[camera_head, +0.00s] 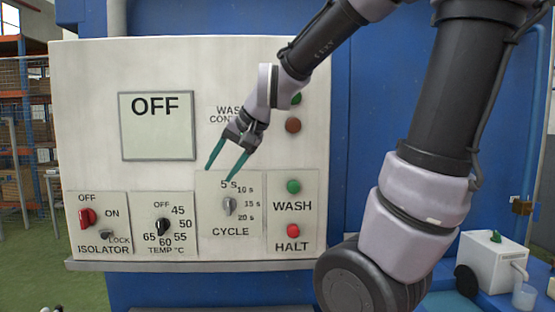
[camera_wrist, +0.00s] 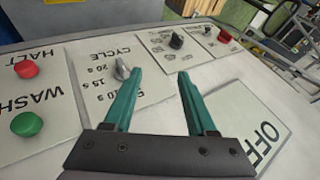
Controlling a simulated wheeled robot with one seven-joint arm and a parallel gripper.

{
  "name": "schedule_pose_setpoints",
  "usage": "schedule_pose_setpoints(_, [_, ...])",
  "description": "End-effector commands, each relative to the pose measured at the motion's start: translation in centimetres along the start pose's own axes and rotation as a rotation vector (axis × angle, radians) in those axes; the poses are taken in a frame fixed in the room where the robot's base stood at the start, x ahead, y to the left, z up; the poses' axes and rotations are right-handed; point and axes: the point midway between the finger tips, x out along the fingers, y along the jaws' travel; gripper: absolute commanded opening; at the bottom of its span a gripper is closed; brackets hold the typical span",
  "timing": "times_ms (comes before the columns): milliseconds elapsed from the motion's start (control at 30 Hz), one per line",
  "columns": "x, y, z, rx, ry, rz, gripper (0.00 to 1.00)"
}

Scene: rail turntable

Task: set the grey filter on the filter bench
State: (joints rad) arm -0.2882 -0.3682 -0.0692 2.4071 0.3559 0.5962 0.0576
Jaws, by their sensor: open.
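My gripper (camera_head: 218,173) is in front of a white control panel (camera_head: 80,130), pointing down and left, its two green fingers spread with nothing between them. In the wrist view my gripper (camera_wrist: 160,72) is open and empty above the panel face. The grey cycle knob (camera_head: 228,206) is just below the fingertips in the head view; it also shows beside the left finger in the wrist view (camera_wrist: 121,70). I cannot tell whether a finger touches the panel. No grey filter and no filter bench can be made out in either view.
The panel carries an OFF display (camera_head: 157,138), a red isolator switch (camera_head: 87,218), a black temperature knob (camera_head: 163,226), a green wash button (camera_head: 293,187) and a red halt button (camera_head: 293,231). A ledge (camera_head: 180,265) runs below. A white machine (camera_head: 490,262) stands at the right.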

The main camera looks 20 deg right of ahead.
Motion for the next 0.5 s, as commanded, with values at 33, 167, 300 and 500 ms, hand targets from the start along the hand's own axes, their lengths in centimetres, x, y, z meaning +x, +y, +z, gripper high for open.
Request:
schedule_pose_setpoints(33, [-2.6, 1.4, 0.1, -0.015, 0.031, 0.014, 0.57])
schedule_pose_setpoints(167, [-7.3, 4.8, 1.6, -0.054, 0.078, 0.082, 0.57])
schedule_pose_setpoints(300, [-10.2, 7.3, 3.0, -0.073, 0.113, 0.151, 0.57])
schedule_pose_setpoints(500, [-11.3, 8.5, 3.8, -0.080, 0.126, 0.189, 0.57])
